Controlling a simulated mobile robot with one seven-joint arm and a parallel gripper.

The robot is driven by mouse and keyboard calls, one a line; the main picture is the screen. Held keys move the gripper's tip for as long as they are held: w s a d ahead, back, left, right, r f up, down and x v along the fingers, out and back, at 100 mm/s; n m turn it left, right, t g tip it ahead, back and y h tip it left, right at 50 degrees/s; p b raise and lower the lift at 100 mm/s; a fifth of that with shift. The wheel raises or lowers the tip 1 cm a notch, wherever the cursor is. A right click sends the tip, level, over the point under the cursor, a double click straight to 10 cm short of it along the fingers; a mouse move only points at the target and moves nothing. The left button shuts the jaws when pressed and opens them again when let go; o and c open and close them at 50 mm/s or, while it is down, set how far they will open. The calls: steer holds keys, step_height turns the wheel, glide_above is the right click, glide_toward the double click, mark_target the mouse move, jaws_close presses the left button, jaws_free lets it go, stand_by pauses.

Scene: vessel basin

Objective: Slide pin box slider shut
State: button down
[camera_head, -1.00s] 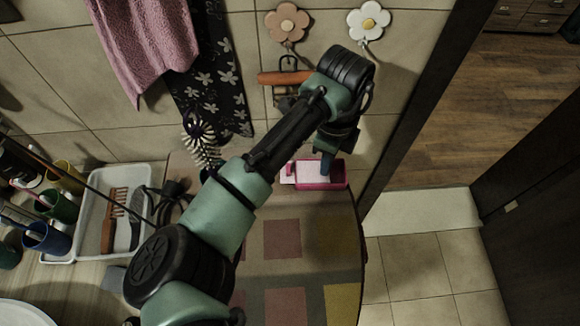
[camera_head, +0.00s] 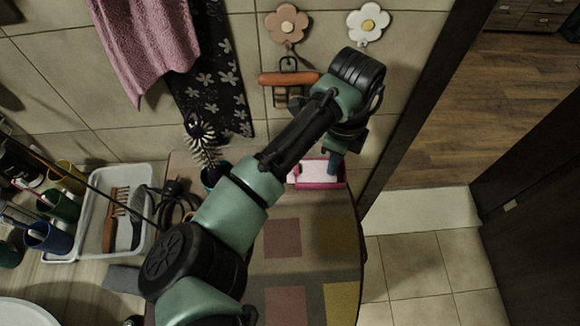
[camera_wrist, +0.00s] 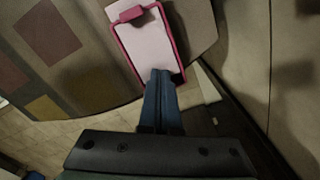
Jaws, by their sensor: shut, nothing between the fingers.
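The pin box (camera_head: 325,185) is a small pink box with a pale slider (camera_head: 305,172) on top. It lies at the back edge of the patterned table, near the wall. In the wrist view the pin box (camera_wrist: 183,77) shows its pink rim, and the pale slider (camera_wrist: 145,45) reaches past the rim at the far end, with a pink tab on it. My gripper (camera_head: 332,170) is shut and empty. In the wrist view its blue fingertips (camera_wrist: 160,74) overlap the near end of the slider; I cannot tell if they touch it.
The table (camera_head: 318,240) has coloured squares and is clear in front of the box. A white tray (camera_head: 84,238) with a comb and brush stands at left beside several cups. A dark plant (camera_head: 203,150) and a hanging orange-handled thing (camera_head: 288,78) are near my arm.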

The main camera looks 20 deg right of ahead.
steer(key=shift+s+d, duration=0.1)
stand_by(0.3)
steer(key=shift+s+d, duration=0.15)
steer(key=shift+d, duration=0.35)
step_height(320, 180, up, 7)
steer(key=p, duration=0.6)
steer(key=shift+p, duration=0.4)
stand_by(0.4)
